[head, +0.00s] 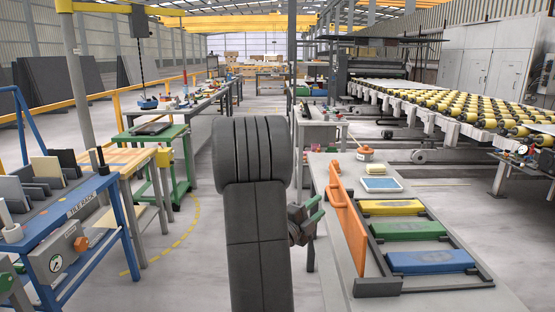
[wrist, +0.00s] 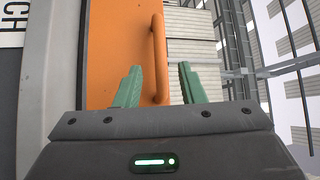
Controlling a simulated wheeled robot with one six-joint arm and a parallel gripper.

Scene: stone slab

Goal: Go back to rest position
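My gripper (head: 313,212) is to the left of the bench, beside an upright orange panel (head: 346,222), with a gap between them in the head view. In the wrist view its two green fingers (wrist: 158,70) are spread apart with nothing gripped. The orange panel (wrist: 115,50) fills the upper left there, and its bar handle (wrist: 158,40) shows between the fingers in the picture. I cannot tell how far beyond the fingertips the handle lies. My dark arm hides the middle of the head view.
The panel stands at the left of a dark rack (head: 450,237) holding yellow (head: 391,207), green (head: 407,229) and blue (head: 431,261) slabs. A blue-rimmed tray (head: 380,184) lies behind. A blue tile rack (head: 72,222) stands left. The floor (head: 200,262) between is clear.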

